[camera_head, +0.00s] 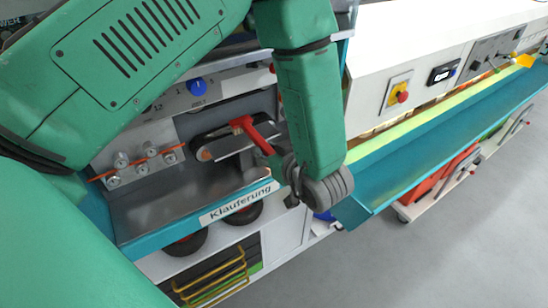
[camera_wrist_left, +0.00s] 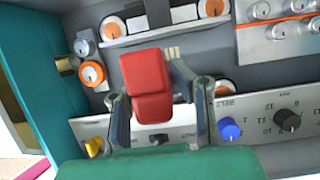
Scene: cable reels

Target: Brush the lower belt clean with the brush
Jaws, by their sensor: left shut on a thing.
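My left gripper (camera_head: 277,166) is shut on the handle of a red brush (camera_head: 256,136). In the head view the brush reaches up and left from the gripper, its head over the dark belts in the machine recess. The lower belt (camera_head: 222,148) runs slantwise there, with an orange-centred roller at its left end. The brush head overlaps the belts' right part; contact cannot be told. In the left wrist view the red brush (camera_wrist_left: 147,85) sits between the two fingers, with pale bristles at its upper right. It hides part of the rollers and belts behind. My right gripper is not in view.
A grey tray (camera_head: 160,205) with a teal rim labelled "Klauferung" lies below the belts. A blue knob (camera_head: 197,87) is above them. Metal fittings (camera_head: 145,160) with an orange cord stand left. A long teal trough (camera_head: 440,135) extends right; open floor lies beyond it.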

